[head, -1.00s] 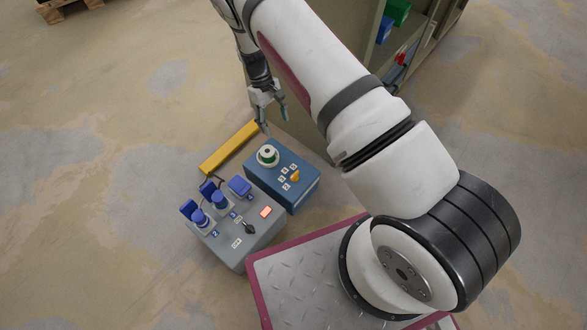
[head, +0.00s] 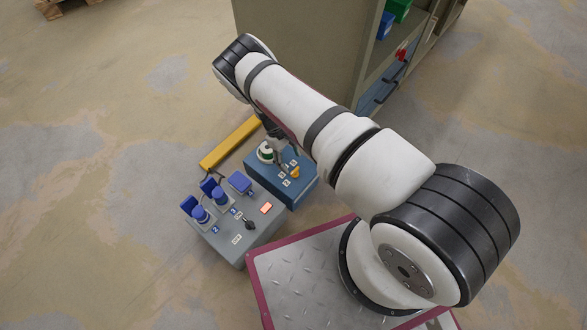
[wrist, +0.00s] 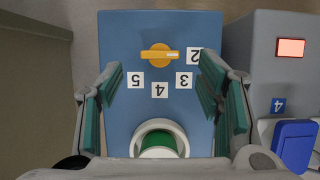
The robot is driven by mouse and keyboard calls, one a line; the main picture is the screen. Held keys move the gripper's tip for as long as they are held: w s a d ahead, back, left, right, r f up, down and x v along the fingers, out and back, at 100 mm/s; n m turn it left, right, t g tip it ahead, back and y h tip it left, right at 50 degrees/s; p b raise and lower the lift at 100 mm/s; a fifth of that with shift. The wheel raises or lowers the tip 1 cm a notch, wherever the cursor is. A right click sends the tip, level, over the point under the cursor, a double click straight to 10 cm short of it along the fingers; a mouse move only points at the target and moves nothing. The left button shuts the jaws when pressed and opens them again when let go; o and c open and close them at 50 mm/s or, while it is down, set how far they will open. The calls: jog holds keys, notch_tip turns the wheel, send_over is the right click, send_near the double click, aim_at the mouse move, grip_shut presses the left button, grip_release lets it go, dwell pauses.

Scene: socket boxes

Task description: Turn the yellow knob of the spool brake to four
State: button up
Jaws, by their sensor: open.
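The spool brake is a blue box (head: 303,189) on the floor. Its yellow knob (head: 295,172) also shows in the wrist view (wrist: 158,55). The knob's bar lies sideways there, with its white mark at the right end, by the label 2. The labels 3, 4 (wrist: 160,90) and 5 curve below the knob, upside down in that view. A white-rimmed spool with a green core (wrist: 160,142) sits on the same face. My gripper (wrist: 160,72) is open and empty, its fingers spread either side of the label row, apart from the knob.
A grey socket box (head: 230,243) with blue sockets, a black switch and a lit red button stands close beside the blue box. A yellow bar (head: 230,143) lies behind them. A tall cabinet (head: 300,50) stands at the back. Open floor lies to the left.

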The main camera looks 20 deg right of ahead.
aim_at(295, 170)
jog(key=shift+b+x, duration=0.5)
jog(key=shift+x, duration=2.1)
jog(key=c, duration=1.2)
